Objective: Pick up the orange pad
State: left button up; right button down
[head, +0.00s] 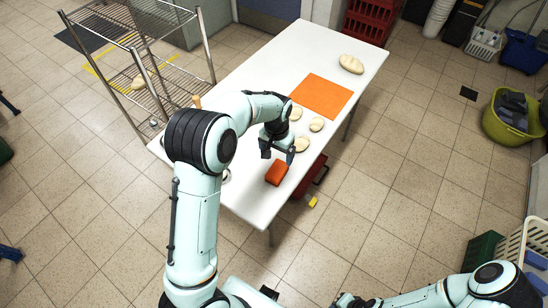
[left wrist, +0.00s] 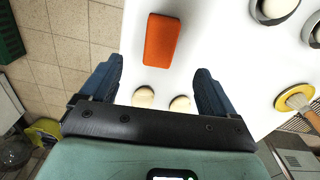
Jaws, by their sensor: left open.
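A small orange-red pad (head: 276,172), shaped like a block, lies on the white table near its front edge. In the left wrist view the pad (left wrist: 162,40) lies beyond the fingertips, a little left of centre. My left gripper (head: 278,153) is above the table just behind the pad. Its jaws (left wrist: 157,80) are open, with nothing between them, and apart from the pad. A flat orange sheet (head: 321,96) also lies on the table, farther back. My right gripper (head: 352,300) is low at the bottom edge, small and dark; its jaws are unclear.
Several pale round pieces (head: 316,124) lie between the pad and the sheet. A pale loaf shape (head: 351,64) is at the far right of the white table (head: 262,75). A brush (left wrist: 299,101) shows in the wrist view. A wire rack (head: 150,75) stands left of the table.

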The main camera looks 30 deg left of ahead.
pick_arm(q)
send_over(277, 170)
jog(key=f, duration=0.6)
jog(key=shift+a+f, duration=0.25)
jog(key=shift+a, duration=0.05)
jog(key=shift+w+d+f, duration=0.1)
jog(key=shift+d+f, duration=0.05)
jog(key=shift+f, duration=1.35)
jog(key=shift+w+d+f, duration=0.1)
jog(key=shift+f, duration=1.35)
jog(key=shift+s, duration=0.1)
jog(key=c, duration=1.1)
